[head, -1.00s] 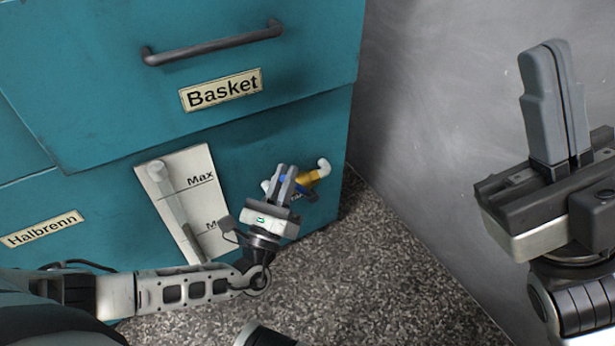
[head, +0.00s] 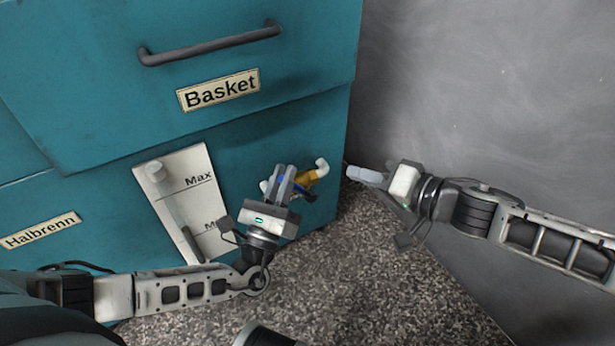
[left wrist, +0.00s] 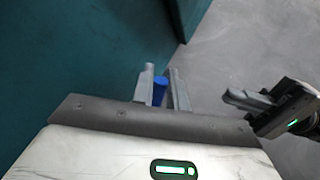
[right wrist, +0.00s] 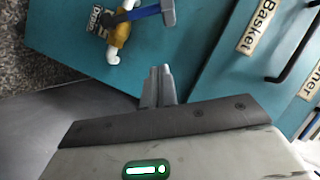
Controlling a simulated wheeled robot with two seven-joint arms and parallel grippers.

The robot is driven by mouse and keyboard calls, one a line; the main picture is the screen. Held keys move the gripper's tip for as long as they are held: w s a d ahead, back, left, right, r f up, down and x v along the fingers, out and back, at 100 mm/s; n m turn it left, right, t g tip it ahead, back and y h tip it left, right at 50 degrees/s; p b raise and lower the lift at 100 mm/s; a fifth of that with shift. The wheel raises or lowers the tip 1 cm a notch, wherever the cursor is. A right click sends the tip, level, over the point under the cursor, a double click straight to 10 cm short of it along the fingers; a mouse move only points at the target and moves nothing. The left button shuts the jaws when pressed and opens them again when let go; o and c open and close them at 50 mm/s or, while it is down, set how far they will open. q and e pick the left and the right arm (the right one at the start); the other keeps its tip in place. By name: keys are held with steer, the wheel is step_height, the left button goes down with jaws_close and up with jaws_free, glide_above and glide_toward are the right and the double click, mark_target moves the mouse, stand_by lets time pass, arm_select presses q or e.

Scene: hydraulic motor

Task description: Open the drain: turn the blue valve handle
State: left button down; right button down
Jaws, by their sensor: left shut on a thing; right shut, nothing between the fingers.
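The drain valve has a yellow body (right wrist: 122,32), a white spout (right wrist: 112,58) and a blue handle (right wrist: 143,13), low on the teal cabinet. In the head view the yellow body (head: 311,176) and part of the blue handle (head: 303,192) show beside my left gripper (head: 284,172), which hides the rest. In the left wrist view the blue handle (left wrist: 160,88) sits between the fingers of my left gripper (left wrist: 162,72), shut on it. My right gripper (head: 352,172) is shut and empty, just right of the spout; its closed fingers (right wrist: 158,70) point toward the cabinet.
The teal cabinet has a Basket drawer (head: 300,60) with a dark bar handle (head: 210,45) above the valve. A white Max gauge plate (head: 190,190) is to the left. A grey wall (head: 480,90) stands right of the cabinet, and speckled floor (head: 350,280) lies below.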

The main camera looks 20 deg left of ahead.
mark_target(297, 187)
steer(key=x, duration=1)
steer(key=shift+a+f, duration=0.1)
steer(key=shift+f, duration=0.05)
steer(key=shift+s+a+f, duration=0.25)
steer(key=shift+s+f, duration=0.3)
steer(key=shift+s, duration=0.2)
steer(key=shift+s+a+f, duration=0.2)
steer(key=shift+s+f, duration=0.3)
steer(key=shift+s, duration=0.2)
